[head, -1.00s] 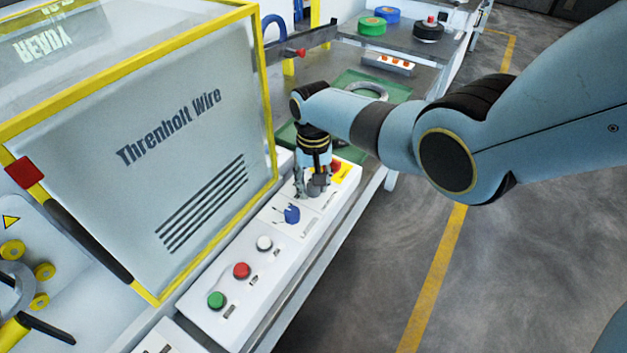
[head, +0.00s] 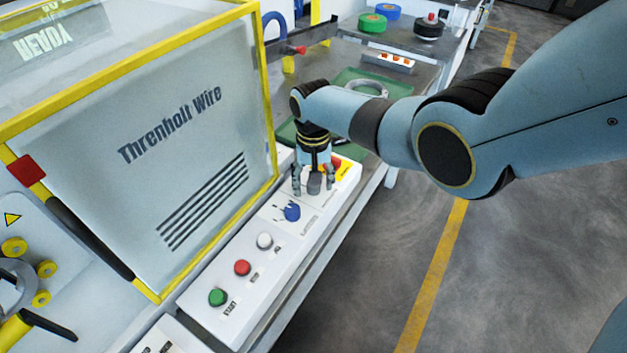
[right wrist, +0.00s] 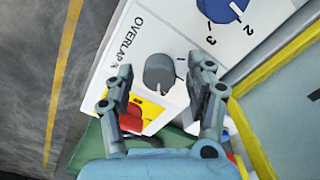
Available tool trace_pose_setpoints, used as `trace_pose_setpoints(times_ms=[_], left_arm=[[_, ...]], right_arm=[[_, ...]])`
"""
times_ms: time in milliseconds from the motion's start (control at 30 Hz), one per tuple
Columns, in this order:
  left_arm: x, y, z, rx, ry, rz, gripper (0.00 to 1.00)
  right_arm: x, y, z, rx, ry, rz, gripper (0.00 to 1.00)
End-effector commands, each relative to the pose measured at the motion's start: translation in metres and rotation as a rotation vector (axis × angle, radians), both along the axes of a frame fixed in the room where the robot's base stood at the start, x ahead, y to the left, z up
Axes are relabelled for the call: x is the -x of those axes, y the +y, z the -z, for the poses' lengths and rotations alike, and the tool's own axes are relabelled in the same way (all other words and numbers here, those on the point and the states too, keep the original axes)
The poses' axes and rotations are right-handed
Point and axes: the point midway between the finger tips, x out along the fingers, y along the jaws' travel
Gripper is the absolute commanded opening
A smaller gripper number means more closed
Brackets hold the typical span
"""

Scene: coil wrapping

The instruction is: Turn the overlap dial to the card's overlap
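The overlap dial (right wrist: 160,74) is a grey round knob on the white control panel, beside the printed word OVERLAP; it also shows in the head view (head: 314,184). My right gripper (right wrist: 158,68) is open, pointing down over the dial. Its two fingers stand apart on either side of the dial in the right wrist view, with gaps visible; I see no grip on it. In the head view the right gripper (head: 313,187) is over the panel's far part. Some dial markings are hidden by the fingers. I cannot make out the card. My left gripper is out of view.
A blue dial (head: 291,211) with numbers sits next to the overlap dial. White (head: 265,240), red (head: 242,267) and green (head: 217,297) buttons line the panel (head: 251,292). A red button (right wrist: 131,117) on yellow is close to my fingers. A guard (head: 190,140) stands left.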

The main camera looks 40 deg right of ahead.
Motion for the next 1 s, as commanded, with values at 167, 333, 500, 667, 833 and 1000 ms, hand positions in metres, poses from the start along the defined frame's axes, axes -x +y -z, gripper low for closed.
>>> trace_pose_setpoints(times_ms=[167,333,500,667,833,1000], left_arm=[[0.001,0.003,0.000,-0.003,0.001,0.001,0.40],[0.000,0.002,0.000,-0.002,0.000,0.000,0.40],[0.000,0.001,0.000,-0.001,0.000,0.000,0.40],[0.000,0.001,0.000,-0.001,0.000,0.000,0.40],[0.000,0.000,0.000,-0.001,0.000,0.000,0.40],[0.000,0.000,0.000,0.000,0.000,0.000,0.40]], right_arm=[[0.000,0.000,-0.001,0.001,0.001,0.000,0.55],[-0.001,-0.001,-0.012,0.001,-0.003,-0.001,0.55],[-0.001,0.000,-0.042,0.001,-0.005,0.000,0.55],[-0.001,-0.001,-0.078,0.000,-0.004,-0.001,0.55],[-0.001,-0.001,-0.106,0.001,-0.002,-0.001,0.55],[0.000,0.000,-0.118,0.001,0.001,0.000,0.55]])
